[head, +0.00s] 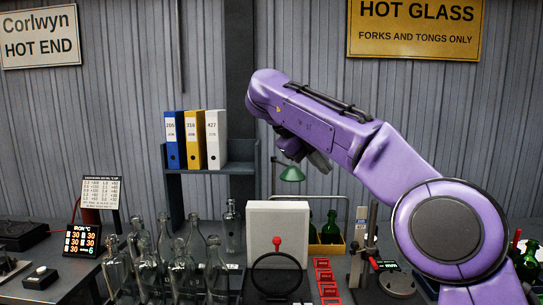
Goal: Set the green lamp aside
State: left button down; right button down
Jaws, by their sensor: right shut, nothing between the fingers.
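The green lamp (291,174) shows as a small green shade behind the pale upright panel (283,213), near the middle of the head view. Its stem is thin and partly hidden by my purple right arm. My right gripper (319,163) hangs at the end of that arm, just above and right of the shade. It is shut and empty, and much of it is hidden behind the wrist. I cannot tell whether it touches the lamp. My left gripper is not in view.
Several clear glass bottles (183,271) crowd the front left. Binders (194,140) stand on a shelf (192,170) behind. A black ring (277,259) stands before the panel. Red-framed tags (325,277) and green bottles (330,228) in a yellow carrier sit right of it.

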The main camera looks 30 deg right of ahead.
aim_at(293, 174)
jog(key=i, duration=1.2)
